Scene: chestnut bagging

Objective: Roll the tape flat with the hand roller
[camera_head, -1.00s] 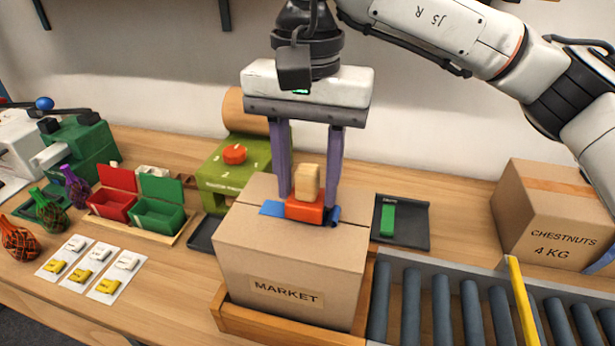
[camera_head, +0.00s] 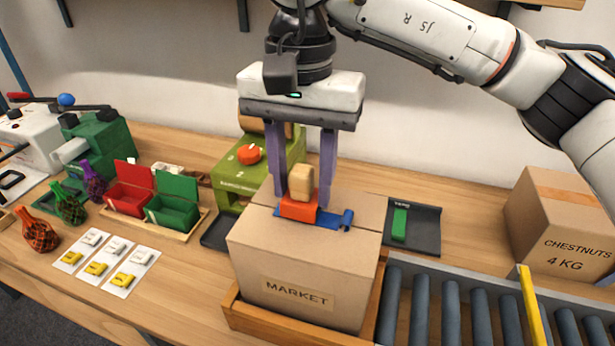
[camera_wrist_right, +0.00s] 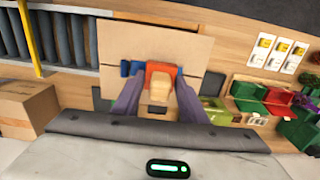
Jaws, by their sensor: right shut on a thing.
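The hand roller (camera_head: 298,208) has an orange body and a pale wooden handle (camera_head: 301,182). My right gripper (camera_head: 301,192) is shut on it, with one purple finger on each side of the handle. The roller rests on the blue tape (camera_head: 326,221) across the top of the closed cardboard box marked MARKET (camera_head: 300,262). Tape shows right of the roller, with a raised or curled end (camera_head: 347,217). In the right wrist view, the roller (camera_wrist_right: 161,68) sits between my fingers, and blue tape (camera_wrist_right: 131,68) shows beside it. My left gripper is out of view.
The box sits in a wooden tray (camera_head: 272,325) beside the roller conveyor (camera_head: 450,310) with a yellow bar (camera_head: 532,310). A dark tray with a green block (camera_head: 399,224) lies right of the box. A green machine (camera_head: 245,175) stands close behind. A CHESTNUTS carton (camera_head: 565,225) stands at right.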

